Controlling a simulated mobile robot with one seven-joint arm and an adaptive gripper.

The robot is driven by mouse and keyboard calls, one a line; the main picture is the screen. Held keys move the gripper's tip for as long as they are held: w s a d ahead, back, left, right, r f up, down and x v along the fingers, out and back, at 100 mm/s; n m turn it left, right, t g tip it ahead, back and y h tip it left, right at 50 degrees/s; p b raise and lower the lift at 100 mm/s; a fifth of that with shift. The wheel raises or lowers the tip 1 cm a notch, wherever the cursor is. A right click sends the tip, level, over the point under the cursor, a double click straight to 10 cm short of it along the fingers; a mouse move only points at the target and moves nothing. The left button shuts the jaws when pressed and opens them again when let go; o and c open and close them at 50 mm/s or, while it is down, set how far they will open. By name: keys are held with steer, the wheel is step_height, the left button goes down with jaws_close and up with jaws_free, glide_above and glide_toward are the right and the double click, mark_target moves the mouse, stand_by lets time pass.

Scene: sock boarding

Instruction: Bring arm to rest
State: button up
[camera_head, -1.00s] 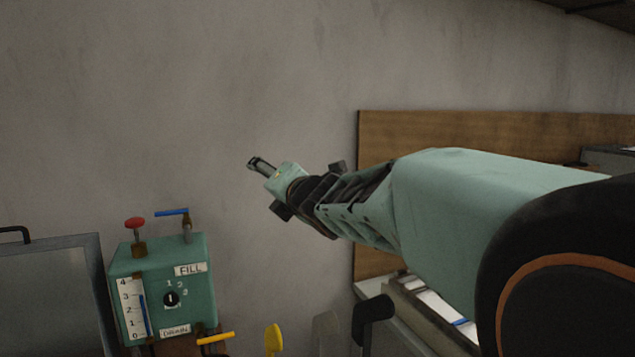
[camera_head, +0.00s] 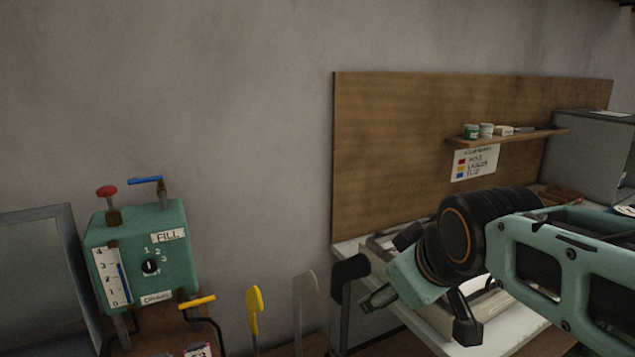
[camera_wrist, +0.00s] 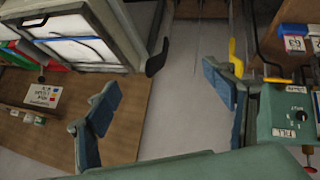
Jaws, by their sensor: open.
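My arm reaches in from the right in the head view, with its wrist bent down. My gripper (camera_head: 374,299) hangs low by the left end of the white-topped bench (camera_head: 347,249), pointing down and left. In the wrist view its two blue-padded fingers (camera_wrist: 163,92) stand wide apart, with nothing between them. From the head view I cannot tell whether the gripper touches the bench.
A green FILL box (camera_head: 138,250) with a red knob and blue lever stands at left. A yellow paddle handle (camera_head: 253,309) and a grey board (camera_head: 302,308) stand left of the bench. A black handle (camera_head: 350,268) is close beside my gripper. A wooden backboard (camera_head: 390,150) rises behind.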

steer(key=s+f+m+g, duration=0.2)
steer(key=s+f+m, duration=0.15)
steer(key=s, duration=0.35)
steer(key=s+f+m+g, duration=0.1)
steer(key=s+f+m, duration=0.25)
steer(key=s, duration=0.25)
step_height(320, 180, up, 16)
steer(key=p, duration=1.5)
steer(key=shift+w+d+h, duration=0.3)
steer(key=shift+d, duration=0.1)
steer(key=shift+c, duration=0.7)
